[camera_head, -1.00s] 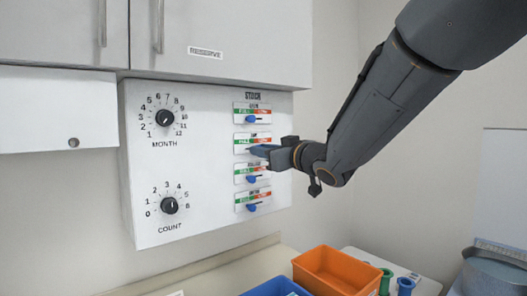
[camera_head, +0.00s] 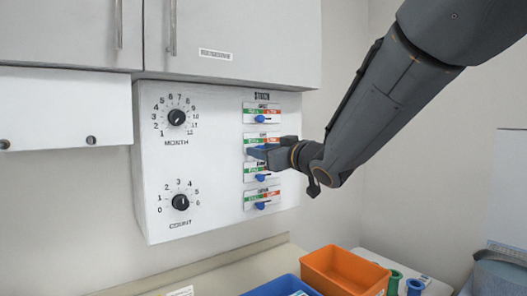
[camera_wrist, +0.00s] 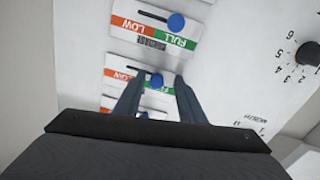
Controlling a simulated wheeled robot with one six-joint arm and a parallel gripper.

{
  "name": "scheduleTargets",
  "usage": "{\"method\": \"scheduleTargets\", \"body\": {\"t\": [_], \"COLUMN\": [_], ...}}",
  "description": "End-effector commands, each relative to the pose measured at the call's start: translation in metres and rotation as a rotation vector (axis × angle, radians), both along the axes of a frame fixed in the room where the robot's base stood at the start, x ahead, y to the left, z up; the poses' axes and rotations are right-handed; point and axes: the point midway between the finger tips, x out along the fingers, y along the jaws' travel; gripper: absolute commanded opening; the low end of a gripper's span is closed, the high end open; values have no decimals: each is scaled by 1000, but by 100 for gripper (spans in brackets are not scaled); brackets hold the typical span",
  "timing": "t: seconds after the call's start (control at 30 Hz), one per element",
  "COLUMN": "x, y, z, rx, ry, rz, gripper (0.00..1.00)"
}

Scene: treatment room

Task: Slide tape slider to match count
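The white panel (camera_head: 215,190) has a column of sliders at its right, with blue knobs and green-red labels marked FULL and LOW. The top slider (camera_head: 261,119), third slider (camera_head: 261,177) and fourth slider (camera_head: 260,206) show. My gripper (camera_head: 260,152) is at the second row and hides its knob in the head view. In the wrist view, upside down, a blue knob (camera_wrist: 156,80) lies between the two open fingertips, toward FULL; contact is unclear. Slider names are too small to read. The COUNT dial (camera_head: 180,202) is at lower left; its setting is unclear.
A MONTH dial (camera_head: 176,117) is above the COUNT dial. White cabinets (camera_head: 250,40) hang over the panel. An orange bin (camera_head: 345,270) and a blue bin (camera_head: 280,288) stand below. Neighbouring knobs sit close above and below my gripper.

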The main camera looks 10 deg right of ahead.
Motion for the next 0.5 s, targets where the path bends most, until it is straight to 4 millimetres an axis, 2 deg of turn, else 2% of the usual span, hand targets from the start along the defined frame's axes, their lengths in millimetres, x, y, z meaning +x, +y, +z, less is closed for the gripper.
{"method": "scheduleTargets", "body": {"t": [0.27,0.5], "x": [-6,-37], "y": [-5,-20], "z": [0,0], "rx": [0,-1], "ry": [0,-3], "rz": [-2,-3], "gripper": [36,36]}}
